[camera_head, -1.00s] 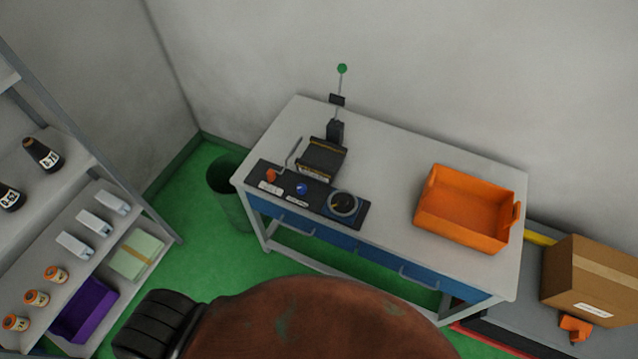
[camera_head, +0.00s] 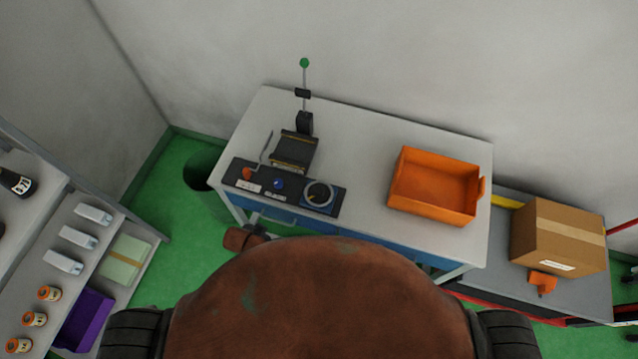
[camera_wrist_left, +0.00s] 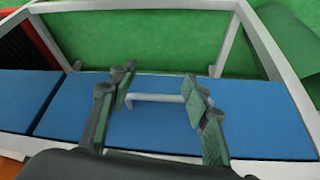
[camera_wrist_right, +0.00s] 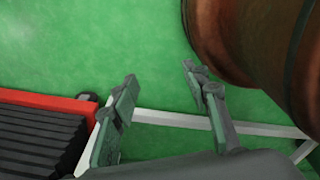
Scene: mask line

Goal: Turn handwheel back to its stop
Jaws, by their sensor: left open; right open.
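The handwheel (camera_head: 318,194) is a dark round wheel with a pale blue-grey rim and a small yellow mark. It sits at the right end of a black control panel (camera_head: 240,173) on the workbench. In the head view, part of my left arm shows low by the bench's front left, and its fingers are hard to make out. In the left wrist view my left gripper (camera_wrist_left: 160,86) is open and empty before the blue drawer fronts, with a pale drawer handle (camera_wrist_left: 157,98) beyond. My right gripper (camera_wrist_right: 160,80) is open and empty over green floor.
On the workbench (camera_head: 370,140) stand a dark block device (camera_head: 294,151), a post with a green ball (camera_head: 304,63) and an orange crate (camera_head: 435,185). A blue button (camera_head: 278,184) is beside the wheel. A shelf (camera_head: 75,215) stands left, a cardboard box (camera_head: 558,237) right.

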